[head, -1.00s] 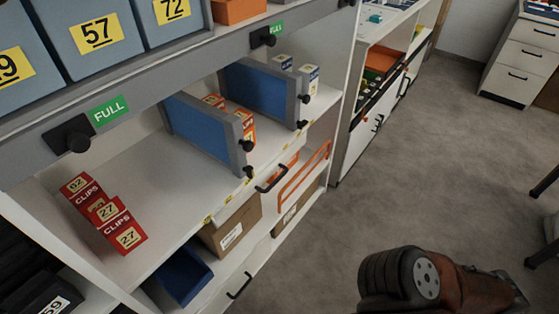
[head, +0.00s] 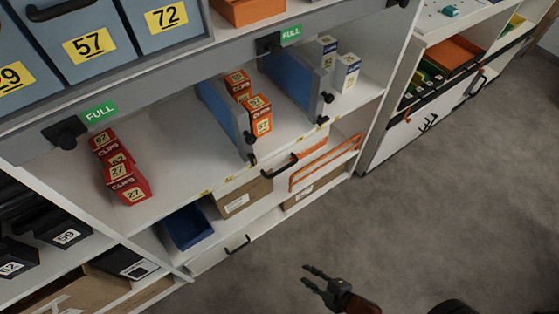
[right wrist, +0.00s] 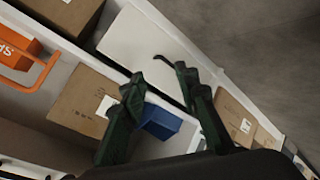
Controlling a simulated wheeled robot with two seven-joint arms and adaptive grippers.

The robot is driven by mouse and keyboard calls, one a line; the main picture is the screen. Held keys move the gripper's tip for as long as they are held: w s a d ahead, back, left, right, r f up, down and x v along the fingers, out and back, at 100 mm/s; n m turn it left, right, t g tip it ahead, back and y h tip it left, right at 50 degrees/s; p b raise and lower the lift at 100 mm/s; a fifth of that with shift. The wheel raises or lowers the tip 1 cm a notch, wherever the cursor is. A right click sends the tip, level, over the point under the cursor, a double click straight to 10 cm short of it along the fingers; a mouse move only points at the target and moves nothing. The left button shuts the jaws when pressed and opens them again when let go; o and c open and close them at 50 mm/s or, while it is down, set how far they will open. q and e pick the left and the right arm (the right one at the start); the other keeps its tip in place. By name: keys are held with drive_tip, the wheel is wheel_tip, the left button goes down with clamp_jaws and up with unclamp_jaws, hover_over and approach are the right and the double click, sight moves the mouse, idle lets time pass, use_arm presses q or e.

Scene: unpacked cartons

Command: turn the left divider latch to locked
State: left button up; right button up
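The left divider (head: 222,112), a blue panel with a grey front post, stands on the white shelf. Its front post carries an upper black knob (head: 249,137) and a lower black latch (head: 252,159); their setting is too small to tell. The right divider (head: 290,82) has a similar upper knob (head: 327,97) and lower latch (head: 322,120). My right gripper (head: 308,277) is open and empty, in front of and below the shelf, well apart from the dividers. Its dark fingers stand apart in the right wrist view (right wrist: 160,76). My left gripper is not in view.
Red clip boxes (head: 118,170) stand left on the shelf, orange boxes (head: 259,115) between the dividers, white boxes (head: 346,72) at right. Below are a blue bin (head: 186,228), a carton (head: 244,196) and a drawer handle (head: 280,166). The floor (head: 420,210) at right is clear.

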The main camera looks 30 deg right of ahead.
drive_tip(key=w+r+n+t+h+p, duration=0.15)
drive_tip(key=w+r+n+p, duration=0.35)
drive_tip(key=r, duration=0.5)
drive_tip(key=w+r+n+t+p, duration=0.2)
drive_tip(key=w+r+n+p, duration=0.1)
drive_tip(key=w+r+n, duration=0.5)
drive_tip(key=n+t+p, duration=0.4)
drive_tip(key=n+p, duration=0.4)
drive_tip(key=n, duration=0.3)
approach(255, 161)
drive_tip(key=w, duration=0.2)
drive_tip(key=shift+h, duration=0.25)
drive_tip(key=w, duration=0.6)
drive_tip(key=shift+w+a+f, duration=0.1)
drive_tip(key=shift+a+f, duration=0.1)
drive_tip(key=shift+a, duration=0.1)
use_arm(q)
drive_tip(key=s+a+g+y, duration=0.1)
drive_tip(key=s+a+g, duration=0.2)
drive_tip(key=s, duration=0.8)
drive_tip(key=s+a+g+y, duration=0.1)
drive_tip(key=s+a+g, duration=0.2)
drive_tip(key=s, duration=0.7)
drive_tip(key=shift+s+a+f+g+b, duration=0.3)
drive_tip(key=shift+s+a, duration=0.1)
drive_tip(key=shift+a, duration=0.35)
use_arm(e)
drive_tip(key=shift+w, duration=0.65)
drive_tip(key=shift+c, duration=0.4)
clamp_jaws()
